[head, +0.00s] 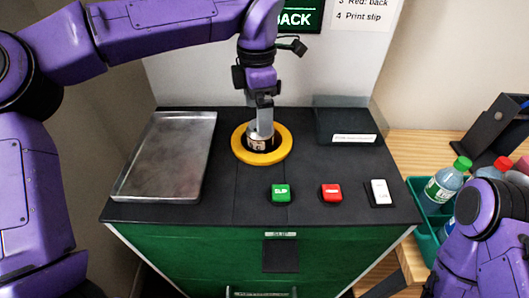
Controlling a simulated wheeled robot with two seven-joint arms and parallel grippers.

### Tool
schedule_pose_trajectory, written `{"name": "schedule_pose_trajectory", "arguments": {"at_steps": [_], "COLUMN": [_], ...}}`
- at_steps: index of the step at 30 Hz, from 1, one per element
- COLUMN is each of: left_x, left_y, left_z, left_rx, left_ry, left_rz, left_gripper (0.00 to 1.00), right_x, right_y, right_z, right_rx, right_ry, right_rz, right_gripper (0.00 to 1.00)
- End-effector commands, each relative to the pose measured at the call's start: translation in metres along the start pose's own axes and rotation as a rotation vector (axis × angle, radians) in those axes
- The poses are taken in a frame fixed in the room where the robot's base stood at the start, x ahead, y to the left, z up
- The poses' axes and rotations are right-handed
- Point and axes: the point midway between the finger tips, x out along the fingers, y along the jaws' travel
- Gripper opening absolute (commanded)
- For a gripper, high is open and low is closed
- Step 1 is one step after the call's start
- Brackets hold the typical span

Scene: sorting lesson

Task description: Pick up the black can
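A small can (257,142) stands in the dark opening inside a yellow ring (240,153) on the black counter top. Its visible side looks pale and metallic with dark markings, and its lower part is hidden. I cannot make out a plainly black can. My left gripper (262,128) points straight down over the ring, with its grey fingers reaching the can's top. The fingers overlap in this view, so I cannot tell whether they are closed on the can. My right arm shows at the lower right, but its gripper is not in view.
A metal tray (166,158) lies left of the ring, and a black bin (345,122) stands right. Green (281,193), red (331,193) and white (379,192) buttons sit in front. A teal crate (424,237) with bottles stands at right.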

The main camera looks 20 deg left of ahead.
Motion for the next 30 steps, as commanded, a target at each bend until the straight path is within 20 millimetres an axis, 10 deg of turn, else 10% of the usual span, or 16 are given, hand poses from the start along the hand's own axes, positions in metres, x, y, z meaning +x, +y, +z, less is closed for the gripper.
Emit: {"name": "schedule_pose_trajectory", "arguments": {"at_steps": [17,24,30], "left_x": [0.057,0.057,0.057], "left_y": [0.002,0.003,0.003], "left_z": [0.007,0.007,0.007], "left_rx": [0.003,0.003,0.003], "left_ry": [-0.001,-0.001,-0.001], "left_rz": [-0.001,-0.001,-0.001], "left_gripper": [0.98,0.3,0.25], "right_x": [-0.009,-0.009,-0.009], "right_y": [0.001,0.001,0.001], "right_z": [-0.004,-0.004,-0.004], "right_rx": [0.0,0.0,0.0], "right_ry": [0.0,0.0,0.0], "right_rz": [0.0,0.0,0.0], "right_gripper": [0.98,0.98,0.98]}}
